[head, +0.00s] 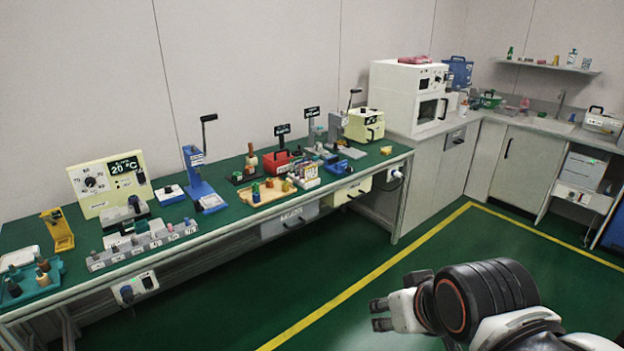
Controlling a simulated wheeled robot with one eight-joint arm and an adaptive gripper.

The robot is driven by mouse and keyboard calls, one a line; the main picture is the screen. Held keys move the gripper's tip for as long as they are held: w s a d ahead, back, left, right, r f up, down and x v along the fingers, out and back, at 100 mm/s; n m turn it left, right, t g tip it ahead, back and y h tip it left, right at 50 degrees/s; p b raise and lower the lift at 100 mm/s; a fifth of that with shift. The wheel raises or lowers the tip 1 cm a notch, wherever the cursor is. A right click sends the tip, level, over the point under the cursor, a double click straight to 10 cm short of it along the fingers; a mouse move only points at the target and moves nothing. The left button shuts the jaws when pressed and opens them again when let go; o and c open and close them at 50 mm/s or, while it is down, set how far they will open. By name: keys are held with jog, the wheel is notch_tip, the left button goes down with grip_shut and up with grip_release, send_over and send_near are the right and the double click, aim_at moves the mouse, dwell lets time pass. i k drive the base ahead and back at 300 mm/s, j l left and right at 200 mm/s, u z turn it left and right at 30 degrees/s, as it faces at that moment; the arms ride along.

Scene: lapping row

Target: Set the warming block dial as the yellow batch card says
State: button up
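A cream panel (112,185), which looks like the warming block, stands on the green bench at the left. It has a dark round dial (91,182) with numbers around it and a display (124,168) reading about 20 °C. The dial's exact pointing is too small to read. A yellow stand (58,230) is left of the panel; I cannot tell whether it holds a batch card. No yellow card is clearly readable. My gripper (379,314) is at the lower right above the floor, far from the bench, with its fingers apart and nothing between them.
The long green bench (232,218) carries small tools, trays and a labelled rack (142,243) in front of the panel. A teal tray (31,284) is at the near left end. White cabinets and an oven (408,95) stand beyond. The floor (330,265) before the bench is clear.

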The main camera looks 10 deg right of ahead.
aim_at(91, 182)
jog(key=u, duration=1.25)
jog(key=i+l, duration=0.2)
jog(key=i, duration=0.2)
jog(key=i+l+z, duration=0.1)
jog(key=i+l, duration=0.15)
jog(key=i, duration=0.2)
jog(key=i+l, duration=0.15)
jog(key=i, duration=0.25)
jog(key=i+l+z, duration=0.1)
jog(key=i, duration=0.35)
